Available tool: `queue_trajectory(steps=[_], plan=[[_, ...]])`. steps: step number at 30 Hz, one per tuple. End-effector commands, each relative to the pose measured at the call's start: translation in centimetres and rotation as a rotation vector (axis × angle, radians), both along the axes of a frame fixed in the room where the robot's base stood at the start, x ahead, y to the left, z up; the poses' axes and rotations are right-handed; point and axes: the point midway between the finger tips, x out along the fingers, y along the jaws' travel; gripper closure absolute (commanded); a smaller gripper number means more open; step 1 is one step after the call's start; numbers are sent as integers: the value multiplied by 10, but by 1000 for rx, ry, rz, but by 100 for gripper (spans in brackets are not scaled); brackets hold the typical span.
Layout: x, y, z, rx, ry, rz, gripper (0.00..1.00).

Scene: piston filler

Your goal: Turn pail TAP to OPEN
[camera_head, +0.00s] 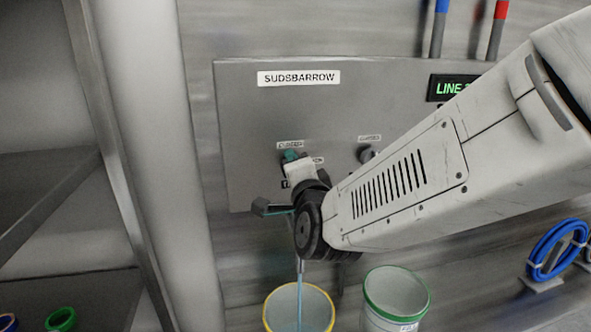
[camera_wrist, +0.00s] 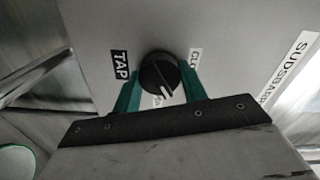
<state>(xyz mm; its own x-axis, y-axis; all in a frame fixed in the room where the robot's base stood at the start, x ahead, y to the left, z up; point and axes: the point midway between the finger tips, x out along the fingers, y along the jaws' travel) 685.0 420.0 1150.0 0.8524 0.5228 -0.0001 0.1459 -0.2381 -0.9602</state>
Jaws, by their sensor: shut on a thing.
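The TAP knob (camera_wrist: 158,70) is round and black with a white pointer line. It sits on the grey panel between the two teal fingers of my gripper (camera_wrist: 161,78), which is shut on it. In the wrist view the pointer slants down and right, between the CLOSED label (camera_wrist: 195,58) and a partly hidden label (camera_wrist: 157,100) whose word I cannot read. The TAP label (camera_wrist: 121,64) is left of the knob there. In the head view my gripper (camera_head: 291,156) reaches the panel below the CLOSED label (camera_head: 290,145); my wrist hides most of the knob.
A second knob (camera_head: 366,154) is to the right on the panel (camera_head: 235,120). Below stand a yellow-rimmed pail (camera_head: 272,312), with a thin bluish streak running down into it, and a green-rimmed pail (camera_head: 397,293). A blue hose coil (camera_head: 558,250) is at right, shelves (camera_head: 50,190) at left.

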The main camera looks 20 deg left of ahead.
Motion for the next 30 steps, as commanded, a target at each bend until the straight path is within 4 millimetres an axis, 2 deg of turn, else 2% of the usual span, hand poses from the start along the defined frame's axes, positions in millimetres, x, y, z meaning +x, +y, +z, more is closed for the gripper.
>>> queue_trajectory(steps=[15,30], plan=[[1,-1,-1,357,218,-2,81],[1,-1,-1,477,293,-2,81]])
